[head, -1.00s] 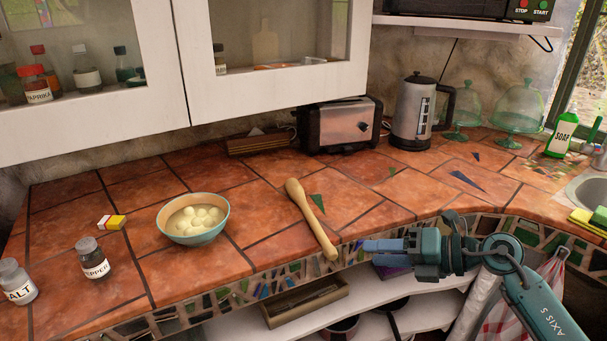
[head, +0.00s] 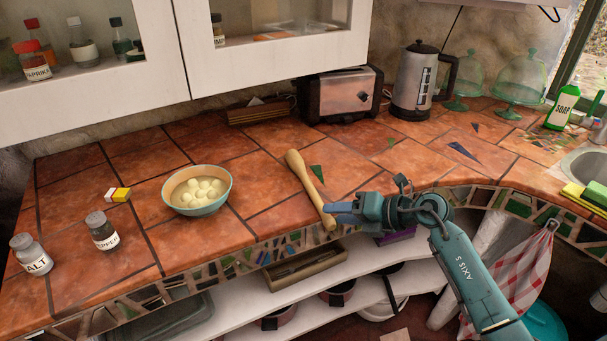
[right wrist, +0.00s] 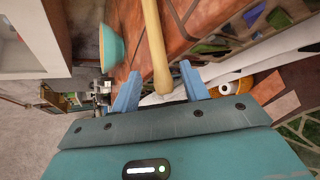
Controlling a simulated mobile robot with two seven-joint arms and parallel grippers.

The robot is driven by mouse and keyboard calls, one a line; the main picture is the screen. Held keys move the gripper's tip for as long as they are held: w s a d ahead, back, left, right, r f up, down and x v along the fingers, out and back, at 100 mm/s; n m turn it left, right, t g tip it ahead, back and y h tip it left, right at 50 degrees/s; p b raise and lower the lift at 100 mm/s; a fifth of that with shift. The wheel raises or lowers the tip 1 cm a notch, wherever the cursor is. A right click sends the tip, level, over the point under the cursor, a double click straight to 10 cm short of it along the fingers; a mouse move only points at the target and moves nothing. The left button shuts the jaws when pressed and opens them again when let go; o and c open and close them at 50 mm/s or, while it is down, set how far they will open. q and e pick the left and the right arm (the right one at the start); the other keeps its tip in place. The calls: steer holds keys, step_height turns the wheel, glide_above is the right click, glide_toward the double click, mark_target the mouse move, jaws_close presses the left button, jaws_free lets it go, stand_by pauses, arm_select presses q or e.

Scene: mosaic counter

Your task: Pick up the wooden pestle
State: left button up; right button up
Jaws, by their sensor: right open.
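The wooden pestle (head: 306,184) lies on the tiled counter (head: 240,237), its near end at the counter's front edge. My right gripper (head: 333,214) is at that near end in the head view. In the right wrist view the pestle (right wrist: 155,45) runs down from the top, and its end shows between the two blue fingers of the right gripper (right wrist: 158,88). The fingers are apart, with gaps on both sides of the pestle. My left gripper is in neither view.
A bowl of pale round pieces (head: 196,190) stands left of the pestle. A pepper shaker (head: 102,231) and a salt shaker (head: 30,253) stand further left. A toaster (head: 340,93) and a kettle (head: 418,85) stand at the back. Open shelves (head: 235,310) lie below the counter edge.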

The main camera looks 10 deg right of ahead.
steer(key=shift+x, duration=0.95)
steer(key=shift+c, duration=0.2)
jaws_close()
